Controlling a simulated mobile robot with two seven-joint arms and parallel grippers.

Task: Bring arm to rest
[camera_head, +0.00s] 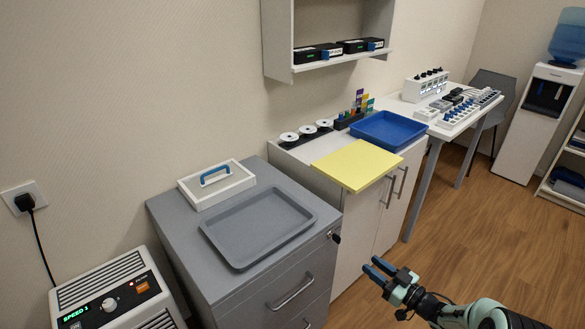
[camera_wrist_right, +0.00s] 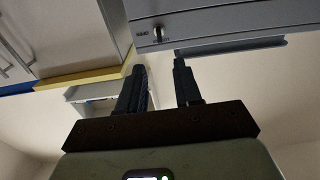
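My right arm comes in from the lower right of the head view. Its gripper (camera_head: 378,271) hangs in the air in front of the white cabinet, over the wooden floor. In the right wrist view the two dark fingers (camera_wrist_right: 160,85) stand apart with nothing between them, so the gripper is open and empty. It touches nothing that I can see. My left gripper is in neither view.
A grey drawer cabinet (camera_head: 175,234) carries a grey tray (camera_head: 258,225) and a white box with a blue handle (camera_head: 216,182). A yellow board (camera_head: 357,164) juts past the white cabinet (camera_head: 362,224) beside a blue tray (camera_head: 388,130). The wooden floor (camera_head: 455,215) is clear.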

